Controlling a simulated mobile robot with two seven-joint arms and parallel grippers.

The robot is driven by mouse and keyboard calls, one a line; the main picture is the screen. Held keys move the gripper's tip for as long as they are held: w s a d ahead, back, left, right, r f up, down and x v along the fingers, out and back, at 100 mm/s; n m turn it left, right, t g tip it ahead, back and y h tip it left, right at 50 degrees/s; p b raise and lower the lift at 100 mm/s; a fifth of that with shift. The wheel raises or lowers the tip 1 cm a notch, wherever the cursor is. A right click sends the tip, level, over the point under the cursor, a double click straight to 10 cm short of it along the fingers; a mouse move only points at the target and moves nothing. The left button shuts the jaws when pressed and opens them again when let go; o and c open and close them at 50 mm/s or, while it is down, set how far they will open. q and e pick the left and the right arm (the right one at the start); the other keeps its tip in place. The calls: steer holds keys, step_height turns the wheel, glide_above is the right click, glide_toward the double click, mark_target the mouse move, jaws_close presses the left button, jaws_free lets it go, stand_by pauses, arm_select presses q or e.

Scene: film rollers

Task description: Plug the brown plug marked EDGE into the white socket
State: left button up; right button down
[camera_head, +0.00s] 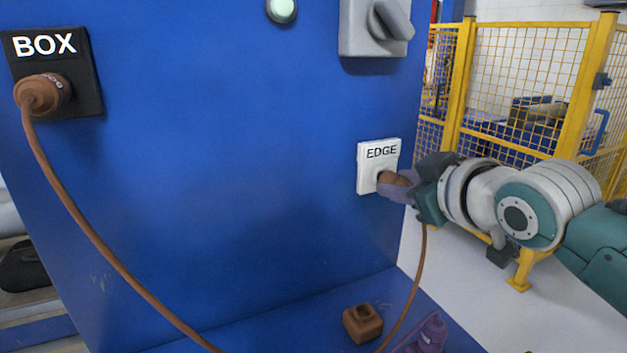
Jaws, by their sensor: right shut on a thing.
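The white socket (364,170), labelled EDGE, is on the right part of the blue panel. My right gripper (396,186) is shut on a brown plug (386,178) at the socket's face. The plug's front end meets the socket opening; the fingers hide part of it, and I cannot tell how deep it sits. A brown cable (419,270) hangs down below the gripper. A black socket (88,92) labelled BOX, at upper left, holds another brown plug (42,94) with a cable running down from it. My left gripper is not in view.
A brown block (362,323) and a purple object (430,334) lie on the blue ledge (290,330) below. A grey switch box (358,28) sits above the white socket, left of a yellow fence (455,85). The panel's middle is clear.

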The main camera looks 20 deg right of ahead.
steer(key=shift+w, duration=0.3)
steer(key=shift+c, duration=2.3)
jaws_free()
steer(key=s+a+r+m+g+p, duration=0.1)
steer(key=s+a+g+p, duration=0.25)
steer(key=s, duration=0.65)
steer(key=s+a+g+y+p, duration=0.1)
steer(key=s+a+g+p, duration=0.25)
steer(key=s, duration=0.75)
steer(key=s+a+r+m+g+p, duration=0.1)
steer(key=s+a+g+p, duration=0.25)
steer(key=s, duration=0.65)
step_height(320, 180, up, 35)
steer(key=d+p, duration=0.1)
steer(key=p, duration=3.4)
steer(key=shift+r+p, duration=0.15)
steer(key=shift+p, duration=0.2)
